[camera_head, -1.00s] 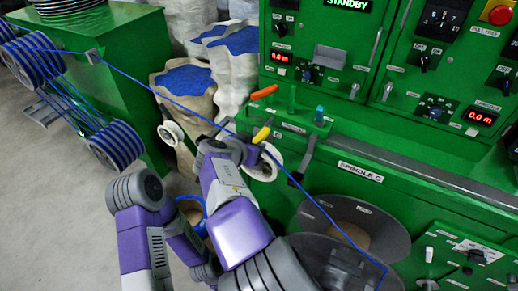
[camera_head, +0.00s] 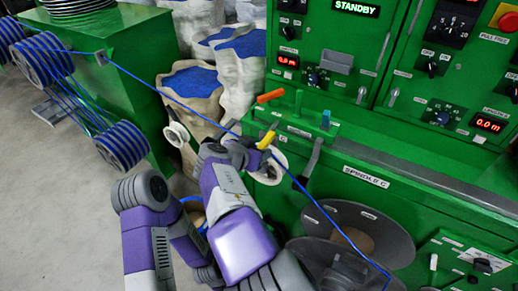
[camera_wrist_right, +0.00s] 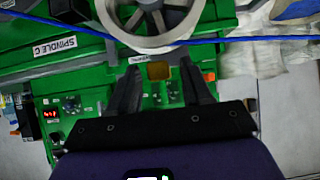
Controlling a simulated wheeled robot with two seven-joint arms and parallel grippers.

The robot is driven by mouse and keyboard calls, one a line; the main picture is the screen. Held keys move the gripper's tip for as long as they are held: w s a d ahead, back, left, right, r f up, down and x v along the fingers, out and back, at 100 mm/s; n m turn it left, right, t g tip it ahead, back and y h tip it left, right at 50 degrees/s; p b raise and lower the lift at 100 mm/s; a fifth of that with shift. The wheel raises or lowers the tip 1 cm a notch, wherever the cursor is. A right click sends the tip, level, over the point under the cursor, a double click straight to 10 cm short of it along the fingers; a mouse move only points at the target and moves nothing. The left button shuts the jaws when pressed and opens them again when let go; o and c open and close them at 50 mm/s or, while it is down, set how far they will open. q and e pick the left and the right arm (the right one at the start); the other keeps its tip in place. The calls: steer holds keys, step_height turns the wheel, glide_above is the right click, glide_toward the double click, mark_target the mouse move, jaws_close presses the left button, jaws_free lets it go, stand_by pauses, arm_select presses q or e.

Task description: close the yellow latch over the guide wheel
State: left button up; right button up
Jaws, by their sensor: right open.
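The yellow latch (camera_head: 266,140) is a short tilted bar standing up just above the white-rimmed guide wheel (camera_head: 274,176) on the green machine. A yellow patch, likely the latch (camera_wrist_right: 159,70), shows between my fingers in the wrist view, below the wheel (camera_wrist_right: 152,43). The blue cable (camera_head: 190,106) runs from upper left past the wheel to lower right. It also crosses the wheel's rim in the wrist view (camera_wrist_right: 255,40). My right gripper (camera_head: 256,155) is beside the latch and wheel, its dark fingers apart in the wrist view (camera_wrist_right: 160,84). Contact with the latch cannot be told. My left gripper does not show.
A grey lever (camera_head: 313,157) stands right of the wheel. A dark reel (camera_head: 385,232) is at lower right. Sacks (camera_head: 193,92) stand behind the gripper.

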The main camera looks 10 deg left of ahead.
steer(key=v, duration=0.5)
steer(key=shift+s+a+r+p, duration=0.1)
steer(key=shift+s+r+p, duration=0.1)
steer(key=shift+s+p, duration=0.1)
